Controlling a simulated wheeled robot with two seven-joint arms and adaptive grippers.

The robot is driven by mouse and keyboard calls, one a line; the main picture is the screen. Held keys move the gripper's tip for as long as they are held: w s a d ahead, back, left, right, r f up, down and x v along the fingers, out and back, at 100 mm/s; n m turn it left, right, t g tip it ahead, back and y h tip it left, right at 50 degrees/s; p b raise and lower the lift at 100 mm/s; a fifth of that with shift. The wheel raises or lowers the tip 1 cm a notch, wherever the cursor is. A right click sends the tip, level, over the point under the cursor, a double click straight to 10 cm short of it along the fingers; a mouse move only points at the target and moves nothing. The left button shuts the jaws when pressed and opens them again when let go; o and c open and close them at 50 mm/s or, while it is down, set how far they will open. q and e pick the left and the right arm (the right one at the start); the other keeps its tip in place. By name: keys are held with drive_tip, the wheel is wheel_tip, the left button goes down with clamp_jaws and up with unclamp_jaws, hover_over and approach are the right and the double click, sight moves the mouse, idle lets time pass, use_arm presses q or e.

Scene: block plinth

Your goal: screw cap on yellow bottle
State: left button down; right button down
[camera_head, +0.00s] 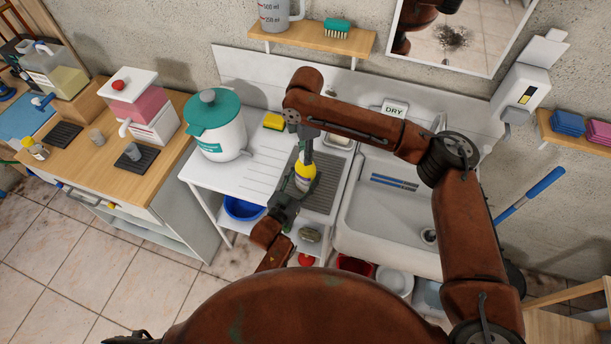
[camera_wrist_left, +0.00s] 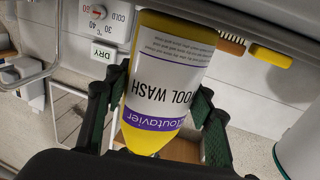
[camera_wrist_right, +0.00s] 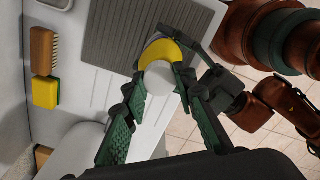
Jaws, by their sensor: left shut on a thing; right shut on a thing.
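The yellow bottle (camera_head: 306,174) stands about upright over the draining board, with a white and purple label that reads "WOOL WASH" in the left wrist view (camera_wrist_left: 165,75). My left gripper (camera_head: 293,200) is shut on its body, one finger on each side. My right gripper (camera_head: 308,138) comes from above and is shut on the white cap (camera_wrist_right: 158,79). The cap sits over the bottle's top, and the yellow shoulder (camera_wrist_right: 163,52) shows behind it. The fingers hide the neck, so I cannot tell whether the cap is seated on the thread.
A grey ribbed mat (camera_head: 329,185) lies beside the sink (camera_head: 376,215). A green-lidded white canister (camera_head: 216,135) and a yellow sponge (camera_head: 274,121) stand left of the bottle. A shelf with a teal brush (camera_head: 337,27) is above. A blue basin (camera_head: 243,208) is below.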

drive_tip(key=m, duration=0.8)
drive_tip(key=shift+m, duration=0.4)
drive_tip(key=c, duration=1.6)
unclamp_jaws()
drive_tip(key=shift+r, duration=2.2)
